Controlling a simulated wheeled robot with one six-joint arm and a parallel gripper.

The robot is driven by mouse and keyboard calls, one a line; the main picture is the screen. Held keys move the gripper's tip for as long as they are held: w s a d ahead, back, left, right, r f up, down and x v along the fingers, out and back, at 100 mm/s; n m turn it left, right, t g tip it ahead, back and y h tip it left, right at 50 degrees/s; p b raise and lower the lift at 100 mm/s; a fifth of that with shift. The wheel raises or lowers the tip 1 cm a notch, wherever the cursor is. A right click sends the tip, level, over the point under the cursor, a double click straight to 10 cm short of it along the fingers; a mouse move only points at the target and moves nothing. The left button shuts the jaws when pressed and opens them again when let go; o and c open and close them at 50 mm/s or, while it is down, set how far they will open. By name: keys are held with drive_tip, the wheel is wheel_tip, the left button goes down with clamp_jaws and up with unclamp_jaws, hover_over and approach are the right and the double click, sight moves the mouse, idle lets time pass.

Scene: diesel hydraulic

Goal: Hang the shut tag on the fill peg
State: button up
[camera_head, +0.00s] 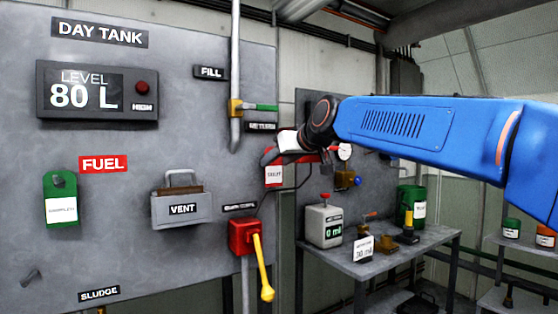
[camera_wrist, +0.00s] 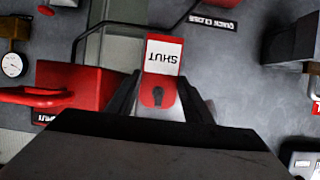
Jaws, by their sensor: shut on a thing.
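My gripper (camera_head: 271,157) is shut on the shut tag (camera_head: 274,177), which hangs upright below the fingers in front of the grey panel. In the wrist view my gripper (camera_wrist: 159,88) holds the tag (camera_wrist: 162,62) by its red end, where a dark keyhole-shaped slot shows; its white face reads SHUT upside down. The FILL label (camera_head: 211,72) is on the day tank panel, up and left of my gripper. A yellow valve with a green lever (camera_head: 262,107) sits on the pipe below that label. I cannot make out the fill peg.
A green tag (camera_head: 60,200) hangs at the left. A grey VENT box (camera_head: 181,208) and a red box with a yellow lever (camera_head: 262,265) project from the panel. A vertical pipe (camera_head: 235,60) runs beside the valve. A bench (camera_head: 385,262) holds several items.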

drive_tip(key=shift+f, duration=0.1)
idle(0.6)
drive_tip(key=o, duration=1)
drive_tip(key=v, duration=1.7)
drive_tip(key=s+d+f+m+g+h, duration=0.2)
drive_tip(key=s+d+f, duration=0.6)
drive_tip(key=f, duration=0.8)
drive_tip(key=s+d+f+m+g+h, duration=0.2)
drive_tip(key=s+d+f, duration=0.6)
drive_tip(key=f, duration=0.9)
drive_tip(key=s+d+f+m+g+h, duration=0.2)
drive_tip(key=s+d+f, duration=0.6)
drive_tip(key=f, duration=0.9)
drive_tip(key=shift+s+d+f+m+h, duration=0.1)
drive_tip(key=shift+s+m+h, duration=0.2)
drive_tip(key=shift+s, duration=0.55)
drive_tip(key=shift+s+d+m+h, duration=0.1)
drive_tip(key=shift+s+h, duration=0.3)
drive_tip(key=shift+s, duration=0.45)
